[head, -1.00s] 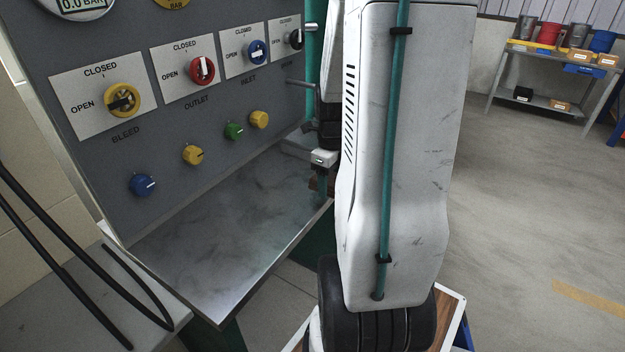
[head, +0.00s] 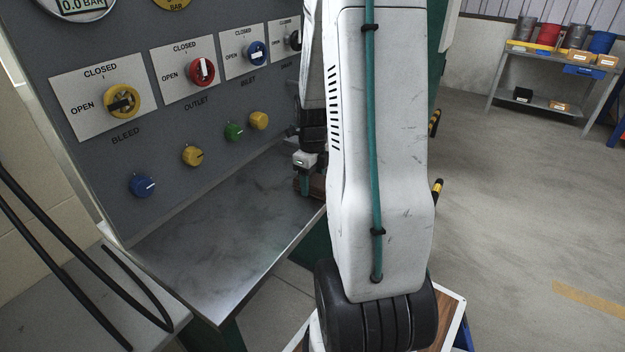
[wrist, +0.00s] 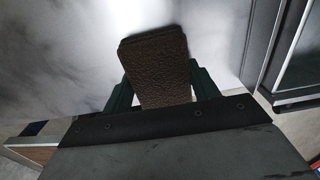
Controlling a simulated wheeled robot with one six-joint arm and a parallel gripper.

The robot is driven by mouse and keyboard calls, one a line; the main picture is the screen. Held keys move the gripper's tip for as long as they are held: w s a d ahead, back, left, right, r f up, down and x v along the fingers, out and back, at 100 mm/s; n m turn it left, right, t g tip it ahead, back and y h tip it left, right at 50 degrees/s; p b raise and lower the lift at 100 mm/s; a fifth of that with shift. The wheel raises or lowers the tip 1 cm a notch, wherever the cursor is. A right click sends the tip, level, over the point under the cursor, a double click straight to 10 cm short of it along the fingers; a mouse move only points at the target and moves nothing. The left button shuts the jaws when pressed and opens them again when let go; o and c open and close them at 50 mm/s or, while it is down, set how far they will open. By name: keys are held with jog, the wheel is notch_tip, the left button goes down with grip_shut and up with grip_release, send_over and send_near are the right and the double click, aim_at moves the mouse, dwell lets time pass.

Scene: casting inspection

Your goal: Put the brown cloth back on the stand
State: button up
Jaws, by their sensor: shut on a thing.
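The brown cloth (wrist: 155,52) is a folded, textured dark brown piece. It sits between the two dark green fingers of my gripper (wrist: 162,88), which is shut on it, and it sticks out beyond the fingertips in the wrist view. In the head view the brown cloth (head: 317,186) shows as a small patch by my gripper (head: 305,184), partly hidden by my arm. It is at the right end of the metal shelf; I cannot tell whether it touches the shelf. I cannot make out the stand in either view.
The bare metal shelf (head: 215,235) runs below the grey valve panel (head: 215,115), whose knobs stick out over it. Black hoses (head: 75,255) lie at the left. A rack with buckets (head: 555,75) stands far right across open floor.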

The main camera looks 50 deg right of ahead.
aim_at(312, 178)
jog(key=shift+f, duration=0.25)
jog(key=o, duration=0.9)
jog(key=shift+o, duration=0.2)
notch_tip(312, 178, up, 8)
jog(key=shift+w+f, duration=0.15)
jog(key=s+a+r+n, duration=0.1)
jog(key=a+r+n, duration=0.5)
jog(key=a+n, duration=0.35)
jog(key=s+a+r+n, duration=0.2)
jog(key=a+r+n, duration=0.3)
jog(key=a+n, duration=0.45)
jog(key=s+a+r+n+t, duration=0.1)
jog(key=s+a+r+n, duration=0.2)
jog(key=s+a+n, duration=0.7)
jog(key=a+n, duration=0.1)
jog(key=n, duration=0.5)
jog(key=shift+s+a, duration=0.15)
jog(key=shift+s, duration=0.1)
